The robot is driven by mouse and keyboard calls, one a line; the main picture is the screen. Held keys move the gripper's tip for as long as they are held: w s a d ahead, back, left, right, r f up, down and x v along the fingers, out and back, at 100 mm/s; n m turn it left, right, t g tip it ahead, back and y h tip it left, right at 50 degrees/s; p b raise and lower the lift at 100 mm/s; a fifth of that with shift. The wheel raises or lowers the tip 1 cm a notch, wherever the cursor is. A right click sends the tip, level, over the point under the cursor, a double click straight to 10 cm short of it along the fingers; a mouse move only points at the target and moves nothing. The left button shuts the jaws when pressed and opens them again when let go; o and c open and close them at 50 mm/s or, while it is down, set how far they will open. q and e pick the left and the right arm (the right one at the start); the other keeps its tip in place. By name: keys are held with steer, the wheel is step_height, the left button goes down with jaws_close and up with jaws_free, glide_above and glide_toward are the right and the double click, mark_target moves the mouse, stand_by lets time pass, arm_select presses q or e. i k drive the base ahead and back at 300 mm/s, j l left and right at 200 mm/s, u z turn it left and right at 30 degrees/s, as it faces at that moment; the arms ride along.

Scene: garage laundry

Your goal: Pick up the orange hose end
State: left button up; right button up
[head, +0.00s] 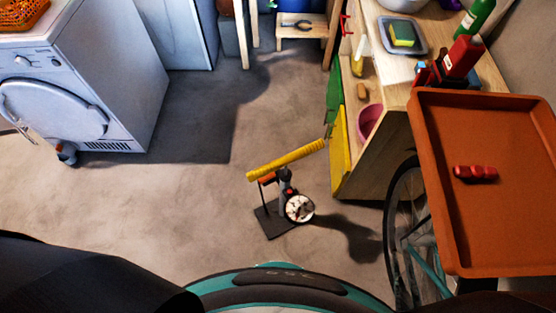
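A floor pump stands on the concrete floor near the middle of the head view. It has a long yellow ribbed handle (287,160), a dark base plate (277,222) and a round white gauge (299,208). A small orange piece (267,179), which looks like the orange hose end, shows just under the left part of the handle. The handle partly covers the pump's body, and the hose is hard to make out. Neither of my grippers shows in the view.
A wooden workbench (341,177) stands right of the pump, with a bicycle wheel (405,235) in front. An orange tray (500,240) at right holds a red object (475,173). A white washing machine (135,75) stands at left. The floor around the pump is mostly clear.

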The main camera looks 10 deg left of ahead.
mark_target(273, 175)
steer(key=u, duration=0.3)
steer(key=z, duration=0.85)
steer(key=j+z, duration=0.2)
steer(key=z, duration=0.25)
steer(key=k+j+z, duration=0.1)
steer(key=z, duration=0.35)
steer(key=k+j+z, duration=0.15)
steer(key=z, duration=0.3)
steer(key=k+j, duration=0.4)
steer(key=j, duration=0.2)
steer(key=j+u, duration=0.5)
steer(key=j, duration=0.25)
steer(key=i+l+z, duration=0.2)
steer(key=i+l, duration=0.05)
steer(key=l, duration=0.05)
